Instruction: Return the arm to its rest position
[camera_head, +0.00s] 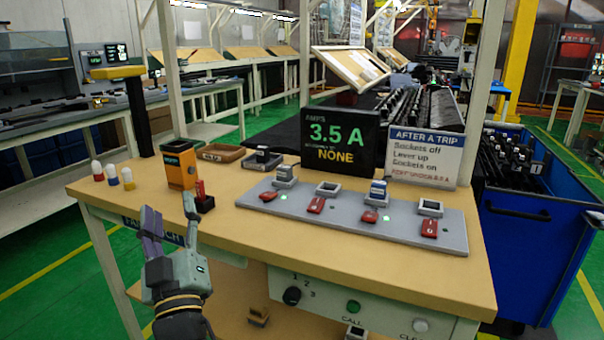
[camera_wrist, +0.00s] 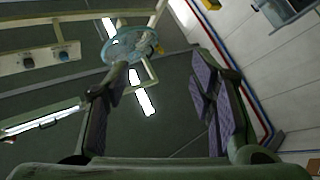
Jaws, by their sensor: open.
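My gripper (camera_head: 170,232) shows at the lower left of the head view, pointing up, in front of the workbench's left front edge. Its two fingers are apart and nothing is between them. In the wrist view my gripper (camera_wrist: 165,112) is open and empty, with the ceiling and wall beyond it. The workbench (camera_head: 310,255) has a grey socket panel (camera_head: 340,222) with several sockets and red rocker switches, some beside green lights. Plugs stand on two of the sockets.
An orange box (camera_head: 180,165), a red lever (camera_head: 202,195) and several small coloured-base pegs (camera_head: 112,175) stand on the bench's left. A display (camera_head: 340,142) reads 3.5 A and NONE. A blue bin (camera_head: 530,240) is at right. Green floor (camera_head: 60,265) is clear at left.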

